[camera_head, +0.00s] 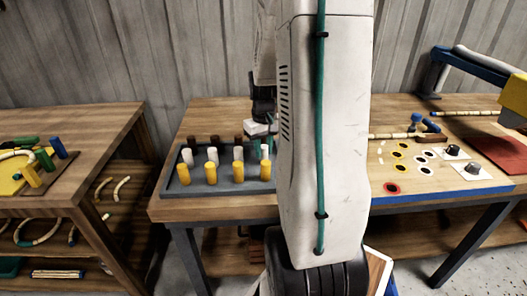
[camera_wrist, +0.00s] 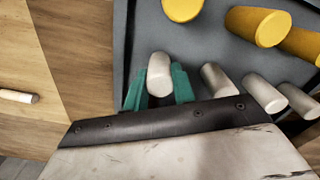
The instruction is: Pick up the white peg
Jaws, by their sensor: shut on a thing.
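My gripper (camera_wrist: 160,88) has teal fingers on both sides of a white peg (camera_wrist: 159,72) at the end of the white row, and is shut on it. The peg's rounded top shows between the fingertips; its lower part is hidden. The grey peg tray (camera_wrist: 147,30) lies beneath, and I cannot tell whether the peg is clear of it. In the head view the tray (camera_head: 222,187) stands on the middle table, and my gripper is over its right end, partly hidden by my arm.
Other white pegs (camera_wrist: 217,78) stand close beside the held one, with yellow pegs (camera_wrist: 257,25) in the neighbouring row. Brown pegs (camera_head: 214,140) form the back row. A pale rod (camera_wrist: 18,96) lies on the wood outside the tray. A board with ringed holes (camera_head: 402,170) is to the right.

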